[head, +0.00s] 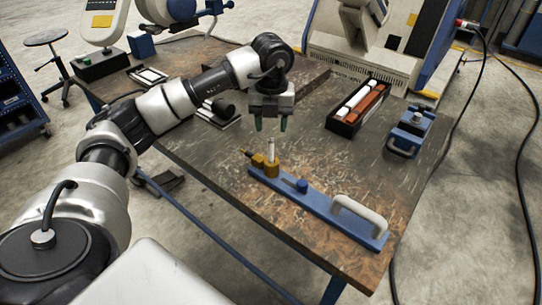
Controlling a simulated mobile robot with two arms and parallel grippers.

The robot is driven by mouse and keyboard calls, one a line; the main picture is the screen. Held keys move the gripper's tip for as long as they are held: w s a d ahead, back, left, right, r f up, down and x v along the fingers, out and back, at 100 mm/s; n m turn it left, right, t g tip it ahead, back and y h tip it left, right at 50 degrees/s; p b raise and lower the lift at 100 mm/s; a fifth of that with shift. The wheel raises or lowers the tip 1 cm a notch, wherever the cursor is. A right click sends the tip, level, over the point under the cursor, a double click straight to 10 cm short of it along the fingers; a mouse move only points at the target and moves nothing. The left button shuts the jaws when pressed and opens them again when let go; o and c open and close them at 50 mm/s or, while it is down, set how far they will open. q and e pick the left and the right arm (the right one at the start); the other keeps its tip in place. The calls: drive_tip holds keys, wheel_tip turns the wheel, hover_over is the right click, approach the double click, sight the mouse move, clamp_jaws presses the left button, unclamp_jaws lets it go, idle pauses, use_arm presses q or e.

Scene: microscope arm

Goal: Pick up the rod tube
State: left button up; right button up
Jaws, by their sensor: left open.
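A short pale tube (271,150), likely the rod tube, stands upright in a brass-coloured holder (271,170) at the left end of a blue bar on the table. My left gripper (271,125) points down just above the tube's top. Its two dark green fingertips are apart, with nothing between them. The tube's lower end is hidden in the holder. My right gripper is out of view.
The blue bar (325,212) carries a blue knob (302,186) and a pale handle (358,216). A dark box (343,123) holds white and red rods (371,103). A blue device (411,127) stands at the right edge. Bare table lies between.

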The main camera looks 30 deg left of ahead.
sight(271, 150)
use_arm(q)
wheel_tip(271, 150, down, 9)
drive_tip(key=shift+r+p, duration=0.15)
drive_tip(key=shift+p, duration=0.4)
clamp_jaws()
